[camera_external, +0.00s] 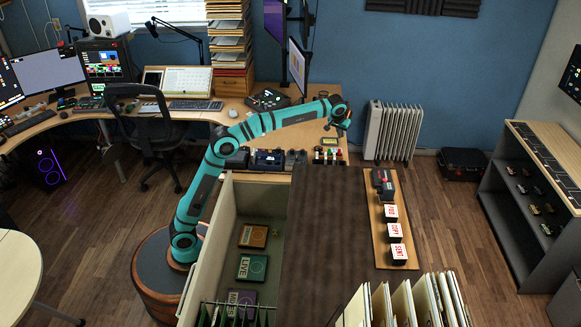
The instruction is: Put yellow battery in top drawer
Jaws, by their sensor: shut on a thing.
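My gripper (339,128) is at the end of the teal arm, just above the right end of the desk. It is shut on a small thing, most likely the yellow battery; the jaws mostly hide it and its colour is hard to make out. Below the jaws is a small charger or rack (329,157) with red, yellow and green parts. An open, pale, deep drawer (222,215) lies in front of the arm, to the left of the dark cabinet top (325,235). Labelled boxes lie inside it, one of them green and marked LIVE (252,267).
Dark devices (268,159) stand along the desk edge left of the rack. A wooden strip with red-lettered white blocks (395,232) runs along the cabinet's right side. Upright folders (425,303) fill the near end. An office chair (150,125) stands left of the arm.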

